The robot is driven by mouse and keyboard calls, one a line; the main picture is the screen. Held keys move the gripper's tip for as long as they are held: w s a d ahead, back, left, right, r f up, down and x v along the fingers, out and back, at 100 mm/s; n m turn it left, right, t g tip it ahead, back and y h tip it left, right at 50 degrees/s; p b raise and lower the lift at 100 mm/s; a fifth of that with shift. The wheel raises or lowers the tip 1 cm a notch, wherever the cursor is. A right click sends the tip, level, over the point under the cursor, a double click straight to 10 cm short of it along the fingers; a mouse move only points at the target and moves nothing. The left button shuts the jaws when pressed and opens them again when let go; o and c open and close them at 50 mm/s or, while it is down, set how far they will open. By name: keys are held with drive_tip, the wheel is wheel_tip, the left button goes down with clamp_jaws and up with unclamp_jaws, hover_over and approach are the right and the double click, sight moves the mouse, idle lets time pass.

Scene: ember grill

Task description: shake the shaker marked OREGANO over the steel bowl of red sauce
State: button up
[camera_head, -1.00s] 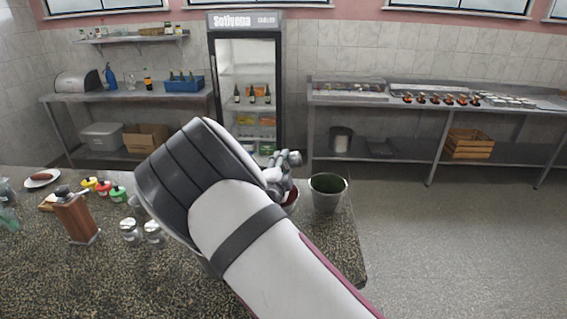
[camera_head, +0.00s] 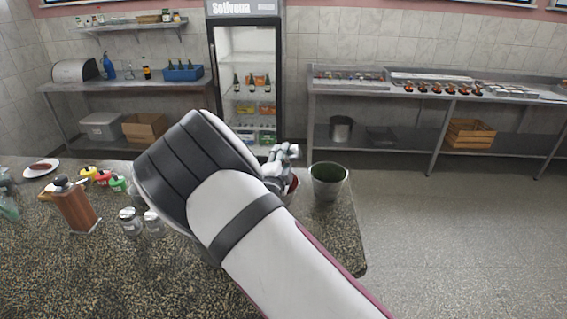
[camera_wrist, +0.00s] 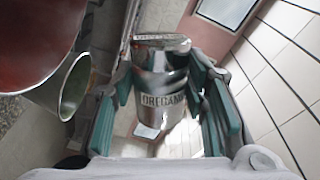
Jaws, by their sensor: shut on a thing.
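The metal shaker marked OREGANO (camera_wrist: 163,88) is between the two green-padded fingers of my gripper (camera_wrist: 165,110) in the wrist view, its label facing the camera. My gripper is shut on it. In the head view my gripper (camera_head: 281,163) is above the far part of the counter, left of the metal bucket, and my arm hides much of it. Red sauce (camera_wrist: 35,35) fills the upper left of the wrist view, beside the shaker. In the head view only a small red part of the bowl's contents (camera_head: 293,185) shows behind my gripper.
A metal bucket (camera_head: 328,182) stands close right of my gripper; its rim also shows in the wrist view (camera_wrist: 75,88). Two more shakers (camera_head: 131,222), a wooden mill (camera_head: 75,205) and coloured bottles (camera_head: 103,178) stand on the speckled counter (camera_head: 100,280) at left.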

drive_tip(key=shift+f, duration=0.4)
drive_tip(key=shift+w+r, duration=0.1)
drive_tip(key=shift+r, duration=0.5)
drive_tip(key=shift+s+f, duration=0.1)
drive_tip(key=shift+s, duration=0.1)
drive_tip(key=shift+w+f, duration=0.15)
drive_tip(key=shift+f, duration=0.05)
drive_tip(key=shift+r+p, duration=0.95)
drive_tip(key=shift+r, duration=2.2)
